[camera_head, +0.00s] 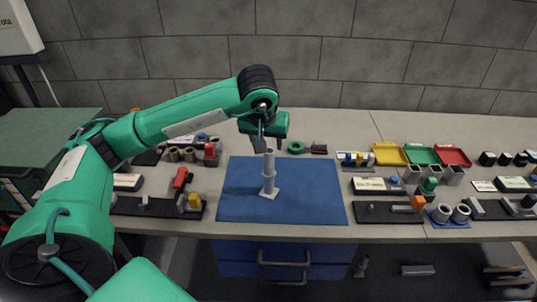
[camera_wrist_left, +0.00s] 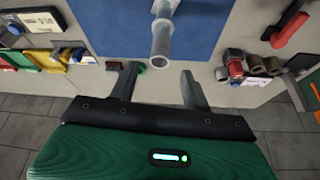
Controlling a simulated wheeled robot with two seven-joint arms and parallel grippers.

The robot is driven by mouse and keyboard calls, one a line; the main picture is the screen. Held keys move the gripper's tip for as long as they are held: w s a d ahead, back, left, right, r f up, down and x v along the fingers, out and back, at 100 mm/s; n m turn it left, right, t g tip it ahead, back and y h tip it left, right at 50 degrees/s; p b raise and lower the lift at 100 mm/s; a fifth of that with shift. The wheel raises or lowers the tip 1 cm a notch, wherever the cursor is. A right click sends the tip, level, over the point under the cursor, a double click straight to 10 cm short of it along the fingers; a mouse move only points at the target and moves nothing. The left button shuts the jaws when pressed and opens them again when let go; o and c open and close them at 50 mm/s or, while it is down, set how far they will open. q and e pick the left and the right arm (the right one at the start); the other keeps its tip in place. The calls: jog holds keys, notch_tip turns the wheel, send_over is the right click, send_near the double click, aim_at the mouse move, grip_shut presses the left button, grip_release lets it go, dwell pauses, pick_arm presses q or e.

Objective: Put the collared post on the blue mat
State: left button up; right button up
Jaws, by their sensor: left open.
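The collared post (camera_head: 268,174) is grey and stands upright on a square foot on the blue mat (camera_head: 315,200), near the mat's middle. In the left wrist view the post (camera_wrist_left: 162,38) points toward the camera, over the blue mat (camera_wrist_left: 110,25). My left gripper (camera_head: 266,143) is just above the post's top in the head view. In the left wrist view its two fingers (camera_wrist_left: 160,86) are spread apart, with nothing between them, and the post's end lies beyond the fingertips. My right gripper is not in view.
A green ring (camera_head: 296,147) lies behind the mat. Yellow, green and red trays (camera_head: 422,154) stand at the right, with several small parts in front. A black rail (camera_head: 388,212) lies right of the mat. A red part (camera_head: 180,178) lies to the left. Bare mat surrounds the post.

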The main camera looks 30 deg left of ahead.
pick_arm(q)
jog(key=shift+v, duration=1.25)
